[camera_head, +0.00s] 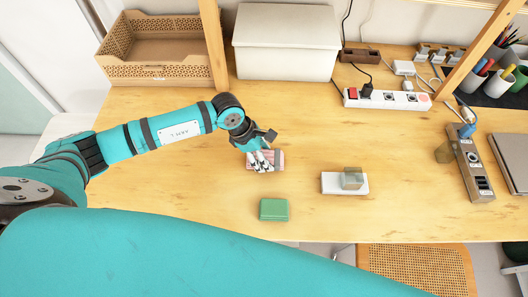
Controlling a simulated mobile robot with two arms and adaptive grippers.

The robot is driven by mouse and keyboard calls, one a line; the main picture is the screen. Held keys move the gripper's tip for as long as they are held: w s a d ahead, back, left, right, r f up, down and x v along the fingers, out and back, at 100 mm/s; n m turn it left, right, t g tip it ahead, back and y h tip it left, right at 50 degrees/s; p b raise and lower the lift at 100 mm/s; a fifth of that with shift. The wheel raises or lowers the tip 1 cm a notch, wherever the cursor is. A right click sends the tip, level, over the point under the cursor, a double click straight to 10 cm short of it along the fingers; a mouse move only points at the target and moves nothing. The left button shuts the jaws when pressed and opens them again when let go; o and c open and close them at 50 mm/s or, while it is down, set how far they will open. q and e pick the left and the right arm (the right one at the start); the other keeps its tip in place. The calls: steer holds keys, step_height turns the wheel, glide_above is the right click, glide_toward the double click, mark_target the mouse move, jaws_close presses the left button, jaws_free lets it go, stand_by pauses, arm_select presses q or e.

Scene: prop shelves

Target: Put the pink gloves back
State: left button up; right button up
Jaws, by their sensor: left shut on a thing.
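The pink gloves (279,158) show as a small pale pink bundle on the wooden table, left of its middle. My left gripper (263,159) reaches in from the left, pointing down at the gloves, and is shut on them. The gripper fingers cover part of the gloves. I cannot tell whether the gloves still touch the table. My right gripper is not in view.
A green box (274,210) lies near the front edge. A white block (332,184) bears a small clear greenish cube (352,178). An open brown crate (158,74), a lidded white box (286,67) and a power strip (388,104) stand behind.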

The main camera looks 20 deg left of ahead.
arm_select(q)
steer(key=shift+f, duration=0.1)
steer(key=o, duration=1)
steer(key=shift+b+v, duration=1.5)
steer(key=shift+v, duration=4.6)
steer(key=shift+d, duration=0.1)
